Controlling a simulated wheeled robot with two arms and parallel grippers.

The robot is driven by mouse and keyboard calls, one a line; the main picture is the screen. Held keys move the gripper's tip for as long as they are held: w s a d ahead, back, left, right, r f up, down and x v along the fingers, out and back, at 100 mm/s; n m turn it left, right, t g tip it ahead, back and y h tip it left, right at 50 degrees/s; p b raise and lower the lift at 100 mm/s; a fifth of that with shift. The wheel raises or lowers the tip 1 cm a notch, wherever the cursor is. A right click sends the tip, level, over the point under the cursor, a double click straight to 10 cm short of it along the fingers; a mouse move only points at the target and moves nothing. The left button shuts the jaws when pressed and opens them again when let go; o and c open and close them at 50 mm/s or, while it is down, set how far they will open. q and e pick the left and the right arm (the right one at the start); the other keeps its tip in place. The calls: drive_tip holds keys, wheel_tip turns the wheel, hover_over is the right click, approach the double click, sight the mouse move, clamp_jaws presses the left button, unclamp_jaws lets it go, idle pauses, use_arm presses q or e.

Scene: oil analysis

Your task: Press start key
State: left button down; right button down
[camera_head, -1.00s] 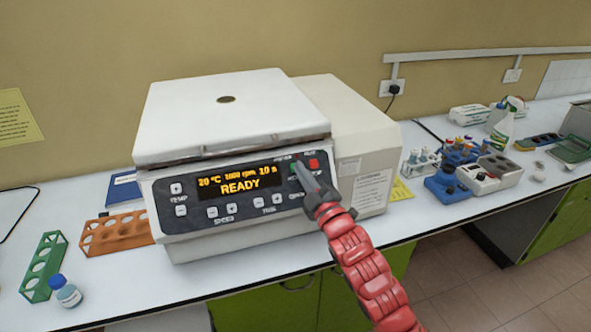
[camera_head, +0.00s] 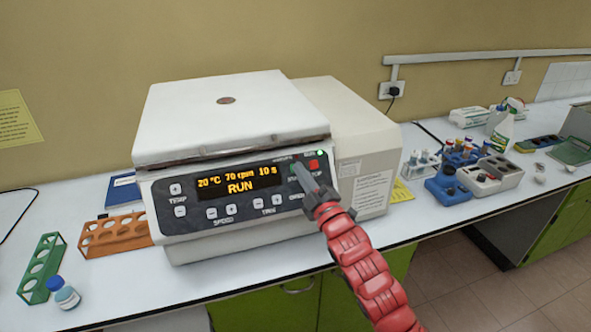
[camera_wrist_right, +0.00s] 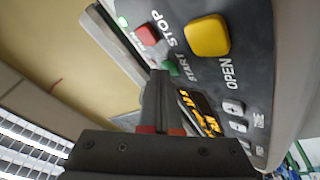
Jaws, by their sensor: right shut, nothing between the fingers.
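The white centrifuge (camera_head: 225,120) stands on the bench with its lid shut. Its display (camera_head: 240,185) reads 20 °C, 70 rpm, 10 s and RUN. The green start key (camera_wrist_right: 170,68) shows in the right wrist view, just past my fingertips, below the red stop key (camera_wrist_right: 146,34). My right gripper (camera_head: 299,169) is shut and empty, with its tips at the start key. The tips hide most of that key in the head view, and I cannot tell whether they still touch it. My left gripper is not in view.
A yellow open key (camera_wrist_right: 208,35) is beside the start key. An orange rack (camera_head: 115,234), a green rack (camera_head: 42,268) and a blue-capped bottle (camera_head: 63,292) are at the left. Several tube holders and boxes stand at the right.

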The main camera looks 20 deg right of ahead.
drive_tip(key=shift+s, duration=0.1)
idle(0.3)
drive_tip(key=shift+s+r+p, duration=0.3)
drive_tip(key=shift+s+r, duration=0.1)
drive_tip(key=shift+s, duration=0.2)
drive_tip(key=s+r+p, duration=0.1)
drive_tip(key=s+p, duration=0.1)
drive_tip(key=s+r, duration=0.1)
drive_tip(key=s, duration=0.1)
drive_tip(key=shift+d+r+p, duration=0.1)
drive_tip(key=shift+r+p, duration=0.2)
drive_tip(key=shift+p, duration=0.1)
idle(0.4)
